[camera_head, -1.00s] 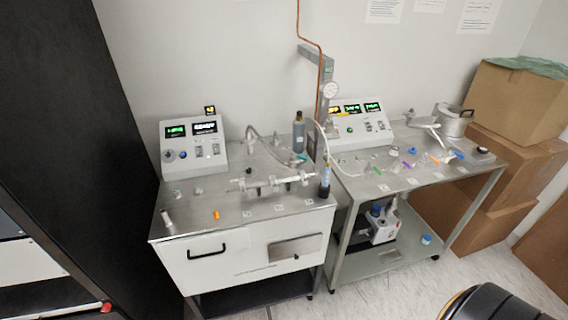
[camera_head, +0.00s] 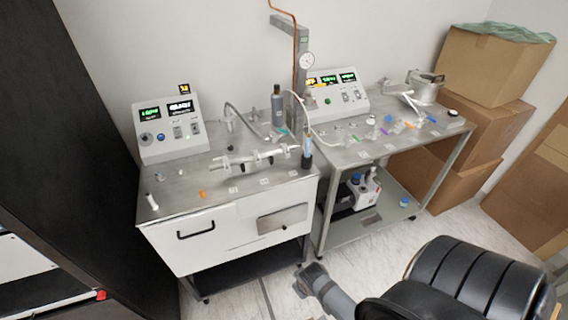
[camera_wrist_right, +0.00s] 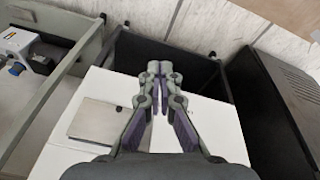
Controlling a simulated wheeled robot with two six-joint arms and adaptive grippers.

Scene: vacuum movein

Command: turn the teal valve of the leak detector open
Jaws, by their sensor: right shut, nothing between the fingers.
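The teal valve appears as a small teal handle (camera_head: 282,131) beside a grey bottle, at the back right of the left steel-topped bench; it is too small to tell how it is turned. My right gripper (camera_wrist_right: 158,68) is shut and empty in the right wrist view. It is in front of the white cabinet front (camera_wrist_right: 105,100), well apart from the teal handle. In the head view a grey arm end (camera_head: 312,279) shows low, in front of the benches. My left gripper is not in view.
Glass tubing (camera_head: 250,160) lies across the left bench, with a dark bottle (camera_head: 307,155) at its right end. Control boxes (camera_head: 170,128) stand at the back. The right bench (camera_head: 350,160) carries several coloured handles. Cardboard boxes (camera_head: 490,95) stand at right.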

